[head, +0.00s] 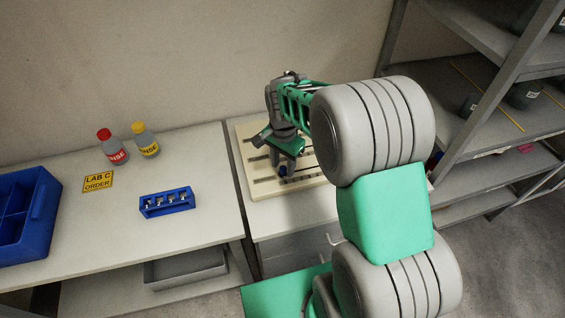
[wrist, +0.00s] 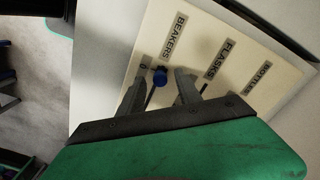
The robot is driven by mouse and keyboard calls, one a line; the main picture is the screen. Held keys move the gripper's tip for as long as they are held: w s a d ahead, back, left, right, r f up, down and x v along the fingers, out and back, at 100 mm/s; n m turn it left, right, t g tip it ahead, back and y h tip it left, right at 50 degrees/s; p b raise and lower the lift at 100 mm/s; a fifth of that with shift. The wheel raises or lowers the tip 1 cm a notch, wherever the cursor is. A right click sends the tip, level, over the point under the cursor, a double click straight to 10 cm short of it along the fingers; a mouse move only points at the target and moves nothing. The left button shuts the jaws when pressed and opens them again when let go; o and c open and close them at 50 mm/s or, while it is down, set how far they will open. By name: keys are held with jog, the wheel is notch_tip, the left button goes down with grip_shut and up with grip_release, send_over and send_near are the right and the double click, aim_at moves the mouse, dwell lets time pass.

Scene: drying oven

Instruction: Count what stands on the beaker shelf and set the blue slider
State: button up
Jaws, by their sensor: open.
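The cream slider board (head: 243,150) lies on the right-hand table. In the wrist view the board (wrist: 211,22) carries the labels BEAKERS, FLASKS and BOTTLES. The blue slider (wrist: 160,76) is a round knob at the BEAKERS track, beside a "0" mark. My gripper (wrist: 161,82) is open, with one finger on each side of the blue slider; whether they touch it I cannot tell. In the head view my gripper (head: 284,166) is over the board and partly hides it. Dark vessels (head: 469,105) stand on the rack at right; which shelf is the beaker shelf is not readable.
A red-capped bottle (head: 112,147) and a yellow-capped bottle (head: 145,140) stand on the left table, behind a yellow LAB C ORDER sign (head: 98,181). A blue rack (head: 167,202) and a blue bin (head: 40,220) are also there. The grey shelf rack (head: 490,110) bounds the right.

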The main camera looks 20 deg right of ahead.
jog(key=shift+f, duration=0.15)
grip_shut()
dwell(0.4)
dwell(1.0)
